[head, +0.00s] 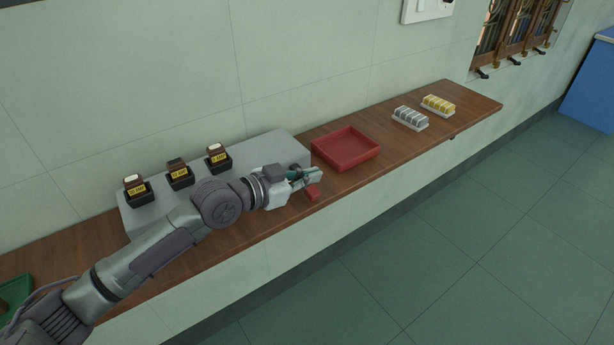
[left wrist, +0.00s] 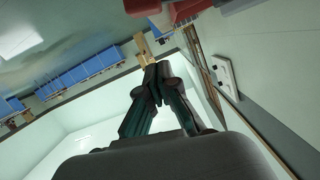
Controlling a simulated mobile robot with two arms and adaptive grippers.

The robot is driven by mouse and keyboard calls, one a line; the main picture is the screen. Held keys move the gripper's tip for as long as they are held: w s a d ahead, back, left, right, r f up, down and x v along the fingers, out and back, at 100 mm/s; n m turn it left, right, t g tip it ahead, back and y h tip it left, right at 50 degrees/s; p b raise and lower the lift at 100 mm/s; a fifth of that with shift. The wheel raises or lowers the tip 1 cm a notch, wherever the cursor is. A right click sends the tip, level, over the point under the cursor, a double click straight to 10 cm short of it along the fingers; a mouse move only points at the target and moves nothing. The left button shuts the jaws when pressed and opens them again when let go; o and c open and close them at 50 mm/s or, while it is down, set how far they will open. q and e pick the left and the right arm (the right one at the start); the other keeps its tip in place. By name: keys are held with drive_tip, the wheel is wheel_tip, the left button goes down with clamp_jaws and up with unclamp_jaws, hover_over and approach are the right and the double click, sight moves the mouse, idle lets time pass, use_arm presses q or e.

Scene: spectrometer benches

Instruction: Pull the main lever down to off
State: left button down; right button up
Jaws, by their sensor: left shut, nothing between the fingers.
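A small red block (head: 312,194), which looks like the lever's handle, shows just below my left gripper's fingers at the right end of a grey box (head: 262,150). The lever's arm and pivot are hidden behind my gripper. My left gripper (head: 316,175) is shut and empty, its fingers pointing right, close above the red block; I cannot tell if they touch. In the left wrist view the closed fingertips (left wrist: 150,70) have nothing between them. A red shape (left wrist: 142,6) shows at that view's top edge; I cannot tell what it is. My right gripper is out of view.
Three fuse holders (head: 180,175) with yellow labels stand on the grey box. On the wooden shelf (head: 460,103) are a red tray (head: 346,160), a grey fuse rack (head: 410,119) and a yellow one (head: 438,105). A green tray (head: 14,290) is at far left. The floor in front is clear.

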use_arm(q)
drive_tip(key=b+v, duration=0.3)
drive_tip(key=v, duration=0.7)
drive_tip(key=shift+s+r, duration=0.25)
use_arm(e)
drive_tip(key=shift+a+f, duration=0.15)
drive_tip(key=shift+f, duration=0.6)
use_arm(q)
drive_tip(key=shift+d, duration=0.1)
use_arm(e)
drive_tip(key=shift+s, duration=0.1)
